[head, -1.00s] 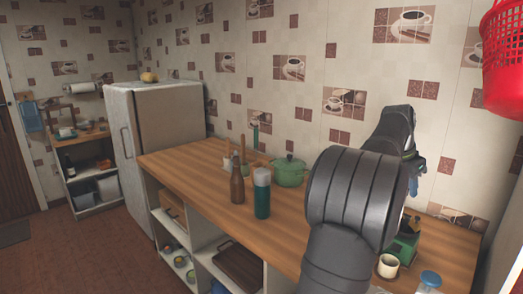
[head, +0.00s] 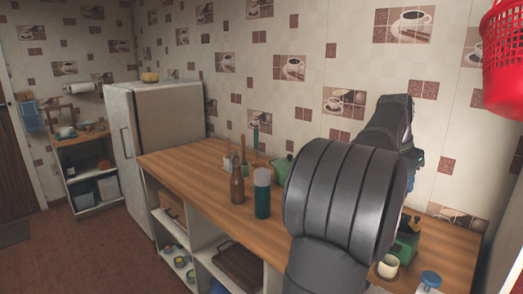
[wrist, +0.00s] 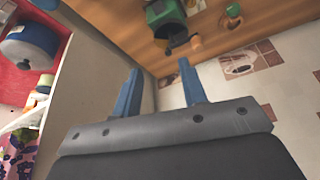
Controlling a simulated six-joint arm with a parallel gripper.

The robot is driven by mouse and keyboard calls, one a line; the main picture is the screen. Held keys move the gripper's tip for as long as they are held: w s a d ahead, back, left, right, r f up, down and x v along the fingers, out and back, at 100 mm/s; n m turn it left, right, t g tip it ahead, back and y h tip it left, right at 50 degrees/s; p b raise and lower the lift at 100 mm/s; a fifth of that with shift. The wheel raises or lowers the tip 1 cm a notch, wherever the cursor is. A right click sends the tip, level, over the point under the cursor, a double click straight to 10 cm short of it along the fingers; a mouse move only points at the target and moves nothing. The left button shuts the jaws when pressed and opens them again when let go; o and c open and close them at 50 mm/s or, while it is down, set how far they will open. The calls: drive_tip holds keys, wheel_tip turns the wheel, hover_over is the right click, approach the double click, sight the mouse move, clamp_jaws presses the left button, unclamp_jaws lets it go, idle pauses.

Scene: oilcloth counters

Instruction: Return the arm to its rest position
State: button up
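My arm rises over the right part of the wooden counter (head: 190,165) in the head view, and its thick dark links cover part of the counter. My gripper (wrist: 158,80) shows in the wrist view with two blue fingers apart and nothing between them. The fingers are above and away from the counter, near the wall. In the head view the gripper's fingers are mostly hidden behind my arm.
A green grinder (head: 405,242), a cream cup (head: 388,266) and a blue-lidded jar (head: 429,281) stand at the counter's right end. A bottle (head: 262,193), a brown mill (head: 237,183) and a partly hidden green pot (head: 282,168) stand left of my arm. A red basket (head: 503,60) hangs upper right.

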sight(413, 228)
drive_tip(key=s+a+f+n+t, duration=0.1)
drive_tip(key=s+a+n, duration=0.3)
drive_tip(key=s+a, duration=0.35)
drive_tip(key=w+d+m+g, duration=0.2)
drive_tip(key=w+d+m, duration=0.3)
drive_tip(key=w+d, duration=0.5)
drive_tip(key=x, duration=1.1)
drive_tip(key=d+x, duration=0.1)
drive_tip(key=x, duration=0.4)
drive_tip(key=shift+w+f, duration=0.2)
drive_tip(key=shift+w, duration=0.15)
drive_tip(key=n, duration=0.1)
drive_tip(key=d+n+t, duration=0.1)
drive_tip(key=n, duration=0.1)
drive_tip(key=shift+s+d+n+t+y, duration=0.25)
drive_tip(key=shift+s+n+t+y, duration=0.05)
drive_tip(key=shift+t, duration=0.1)
drive_tip(key=shift+d+n+t+y, duration=0.2)
drive_tip(key=shift+d+n+y, duration=0.1)
drive_tip(key=shift+n, duration=0.55)
drive_tip(key=shift+d+n+t+y, duration=0.2)
drive_tip(key=shift+d+n, duration=0.1)
drive_tip(key=shift+n, duration=0.6)
drive_tip(key=shift+d+n+t+y, duration=0.2)
drive_tip(key=shift+d+n, duration=0.1)
drive_tip(key=shift+n, duration=0.55)
drive_tip(key=shift+a, duration=0.1)
